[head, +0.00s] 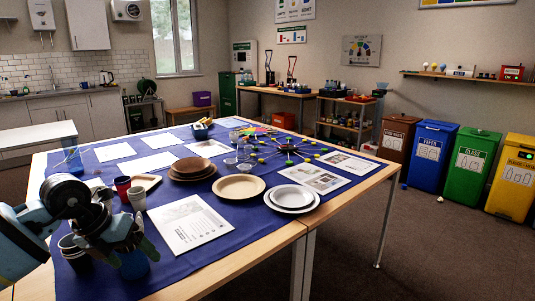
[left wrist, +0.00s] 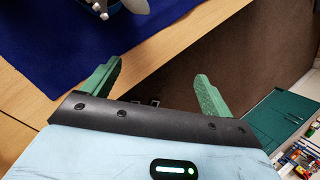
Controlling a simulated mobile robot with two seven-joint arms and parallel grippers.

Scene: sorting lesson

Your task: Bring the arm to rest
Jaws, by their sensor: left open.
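My left arm comes in from the left in the head view. My left gripper (head: 142,238) hangs above the near left part of the blue cloth (head: 222,245), in front of the dark and blue cups there. In the left wrist view my left gripper (left wrist: 157,88) has its two green fingers spread wide apart, with nothing between them. Behind the fingers lie the wooden table edge (left wrist: 196,38) and dark floor. My right gripper is not in view.
Dark cups (head: 72,252) and a blue cup (head: 134,266) stand close to the left gripper. Floor right of the table is mostly clear.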

